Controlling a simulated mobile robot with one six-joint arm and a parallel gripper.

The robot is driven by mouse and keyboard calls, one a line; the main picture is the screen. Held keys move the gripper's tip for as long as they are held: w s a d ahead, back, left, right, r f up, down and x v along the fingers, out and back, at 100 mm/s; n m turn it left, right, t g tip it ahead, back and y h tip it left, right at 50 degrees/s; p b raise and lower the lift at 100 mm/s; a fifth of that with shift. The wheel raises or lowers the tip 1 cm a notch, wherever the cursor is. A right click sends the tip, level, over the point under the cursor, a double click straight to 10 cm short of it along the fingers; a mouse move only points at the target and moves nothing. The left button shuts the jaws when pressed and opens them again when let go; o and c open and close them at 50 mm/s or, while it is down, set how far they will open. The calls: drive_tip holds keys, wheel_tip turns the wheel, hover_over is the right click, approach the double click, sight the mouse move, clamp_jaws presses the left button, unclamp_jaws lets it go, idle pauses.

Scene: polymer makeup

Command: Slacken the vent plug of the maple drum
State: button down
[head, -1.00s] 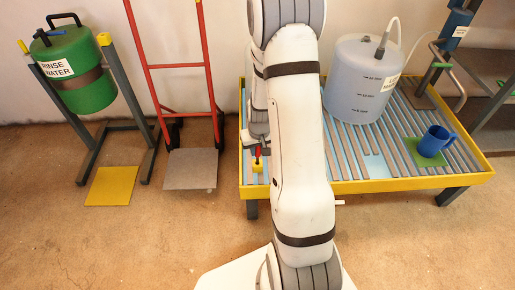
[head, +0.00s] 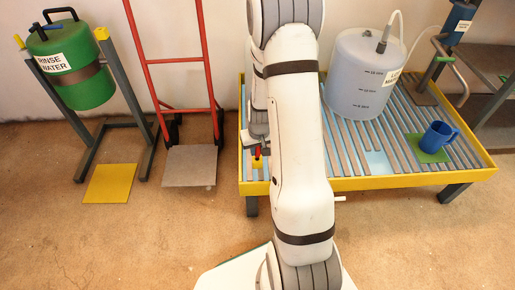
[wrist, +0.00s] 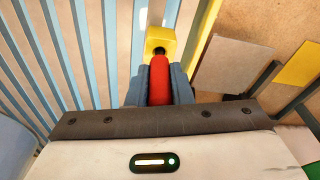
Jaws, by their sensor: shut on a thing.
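My gripper (wrist: 158,80) is shut on an upright red handle (wrist: 160,78), one finger on each side. The handle's dark far end meets a yellow block (wrist: 161,41) at the left edge of the slatted table; I cannot tell whether it is seated in it. The head view shows the red handle (head: 257,150) above the yellow block (head: 257,163), partly behind my arm. No drum is clearly labelled maple. A green drum (head: 80,85) reads RINSE WATER. A translucent tank (head: 355,85) has a partly cut-off label and a hose on top. I cannot make out a vent plug.
The slatted table (head: 400,182) has a yellow rim. A blue mug (head: 437,138) stands on a green mat (head: 418,150) at its right. A red hand truck (head: 178,61) stands left of the table, and a yellow plate (head: 110,184) lies on the floor.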

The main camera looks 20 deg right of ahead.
drive_tip(key=shift+f, duration=0.4)
drive_tip(key=c, duration=1.2)
unclamp_jaws()
wheel_tip(320, 180, up, 8)
drive_tip(key=s+p, duration=0.1)
drive_tip(key=p, duration=0.2)
drive_tip(key=shift+a, duration=0.1)
